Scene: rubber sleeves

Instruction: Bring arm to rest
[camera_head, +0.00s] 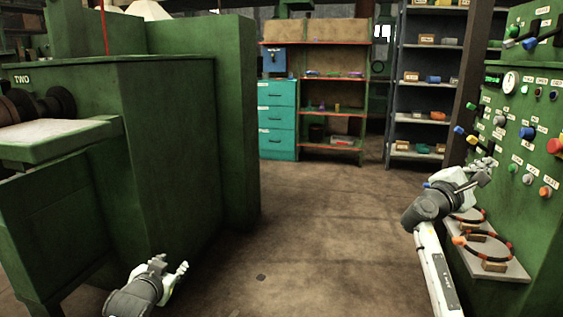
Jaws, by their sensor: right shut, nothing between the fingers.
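My right arm reaches up from the bottom right. Its gripper (482,173) is raised in front of the green control panel (531,149), close to its knobs. The right gripper is shut and empty; whether it touches the panel I cannot tell. My left gripper (173,266) is low at the bottom left, in front of the green machine (168,160). Its fingers look spread apart with nothing between them. Most of the left arm is out of view.
A shelf (488,259) below the panel holds red-and-black rings (486,254). Colored knobs stick out from the panel. At the back stand teal drawers (277,120) and a grey rack (417,113) with small parts. The brown floor (320,230) between the machines is clear.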

